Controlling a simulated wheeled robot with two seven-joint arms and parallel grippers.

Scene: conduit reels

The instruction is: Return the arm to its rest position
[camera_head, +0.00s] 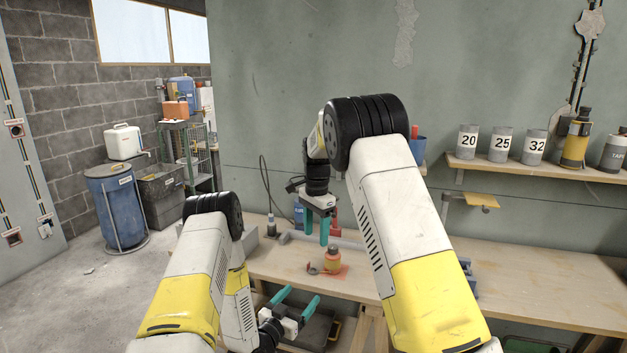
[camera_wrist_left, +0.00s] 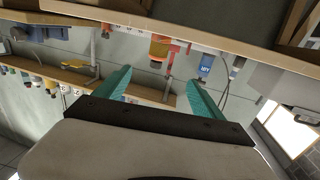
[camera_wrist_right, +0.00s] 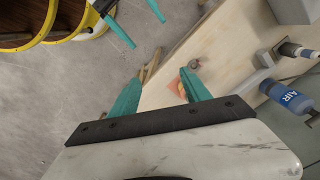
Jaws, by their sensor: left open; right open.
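My right gripper (camera_head: 316,238) is open and empty, fingers pointing down above the workbench (camera_head: 540,300), near the small orange bottle (camera_head: 333,262) on its reddish mat. In the right wrist view its fingers (camera_wrist_right: 161,76) are apart with nothing between them. My left gripper (camera_head: 298,298) is open and empty, low in front of the bench's front edge. In the left wrist view its fingers (camera_wrist_left: 160,76) are spread, with the orange bottle (camera_wrist_left: 160,46) seen beyond them. The left gripper's fingers (camera_wrist_right: 138,22) also show in the right wrist view. Much of the bench is hidden behind my right arm.
A wall shelf (camera_head: 540,168) holds grey cups marked 20, 25 and 32. A blue AIR bottle (camera_wrist_right: 287,97) stands on the bench. A blue barrel (camera_head: 117,208) and a grey bin (camera_head: 160,192) stand at the left. The floor (camera_head: 70,300) at left is largely clear.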

